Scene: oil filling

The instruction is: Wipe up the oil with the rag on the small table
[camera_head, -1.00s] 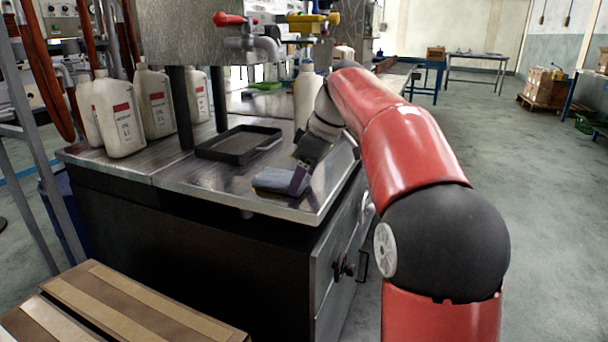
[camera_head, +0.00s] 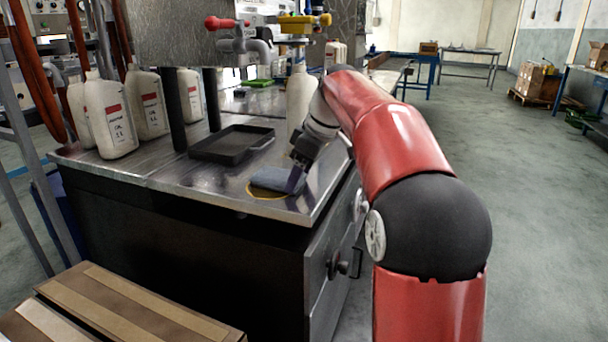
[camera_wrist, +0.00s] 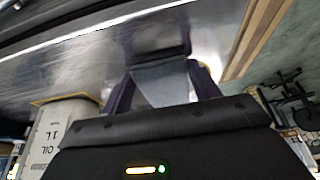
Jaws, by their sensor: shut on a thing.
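A grey-blue rag (camera_head: 270,178) is at the front right corner of the metal worktop (camera_head: 205,184). Yellow oil (camera_head: 254,190) shows as a rim around the rag's left and front edges; the rag covers the rest. My gripper (camera_head: 294,178), with purple fingers, is shut on the rag's right side and tilts down toward the worktop. In the wrist view the rag (camera_wrist: 162,84) lies between the two fingers of my gripper (camera_wrist: 163,74), with a dark edge beyond it. The rag appears to touch the worktop.
A black tray (camera_head: 232,145) lies behind and left of the rag. A white bottle (camera_head: 300,98) stands behind my arm. Several white oil bottles (camera_head: 110,116) stand at left. Taps (camera_head: 242,45) hang above. A cardboard box (camera_head: 110,310) is in front at lower left.

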